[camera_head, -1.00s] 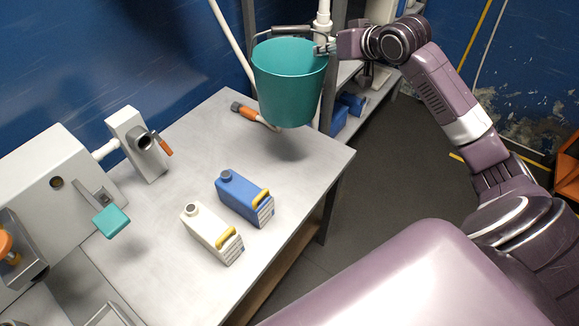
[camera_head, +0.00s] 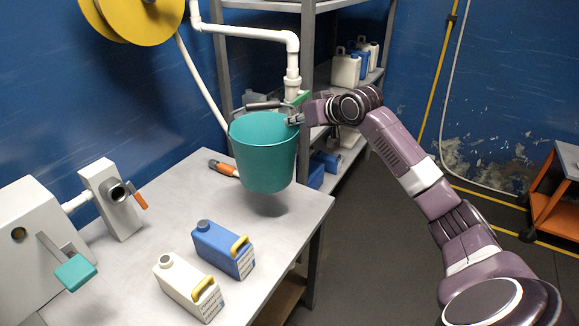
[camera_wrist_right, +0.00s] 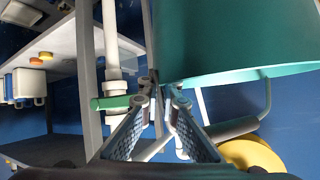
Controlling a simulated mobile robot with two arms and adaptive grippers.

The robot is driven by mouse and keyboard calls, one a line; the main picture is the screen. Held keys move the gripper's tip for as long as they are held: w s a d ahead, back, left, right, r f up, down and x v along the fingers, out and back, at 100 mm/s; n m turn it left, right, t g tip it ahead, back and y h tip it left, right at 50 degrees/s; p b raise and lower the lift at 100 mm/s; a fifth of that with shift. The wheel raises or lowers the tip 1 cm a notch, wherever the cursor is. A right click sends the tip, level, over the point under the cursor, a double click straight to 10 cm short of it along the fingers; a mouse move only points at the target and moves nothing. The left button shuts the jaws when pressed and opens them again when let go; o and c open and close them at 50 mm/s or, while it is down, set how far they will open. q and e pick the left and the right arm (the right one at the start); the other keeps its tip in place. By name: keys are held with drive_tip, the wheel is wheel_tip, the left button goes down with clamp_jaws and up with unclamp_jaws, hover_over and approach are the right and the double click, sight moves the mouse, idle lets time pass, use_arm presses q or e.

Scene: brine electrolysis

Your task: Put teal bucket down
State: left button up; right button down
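The teal bucket (camera_head: 264,158) hangs upright in the head view, above the far right part of the grey table (camera_head: 170,245). A dark shadow lies on the table below it, so it seems to be off the surface. My right gripper (camera_head: 296,118) is at the bucket's right rim, by the handle. My left gripper is not in view.
A blue jug (camera_head: 222,248) and a white jug (camera_head: 188,288) stand on the table in front of the bucket. A shelf rack (camera_head: 312,60) and white pipe (camera_head: 291,60) stand close behind. Grey machinery (camera_head: 112,200) is at left.

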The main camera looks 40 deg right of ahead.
wheel_tip(320, 180, down, 12)
idle(0.6)
drive_tip(key=shift+f, duration=0.25)
drive_tip(key=c, duration=2.5)
unclamp_jaws()
drive_tip(key=shift+f, duration=0.2)
drive_tip(key=o, duration=0.3)
drive_tip(key=shift+s, duration=0.1)
drive_tip(key=shift+o, duration=0.2)
drive_tip(key=shift+r, duration=0.15)
drive_tip(key=v, duration=1.2)
drive_tip(key=shift+a, duration=0.1)
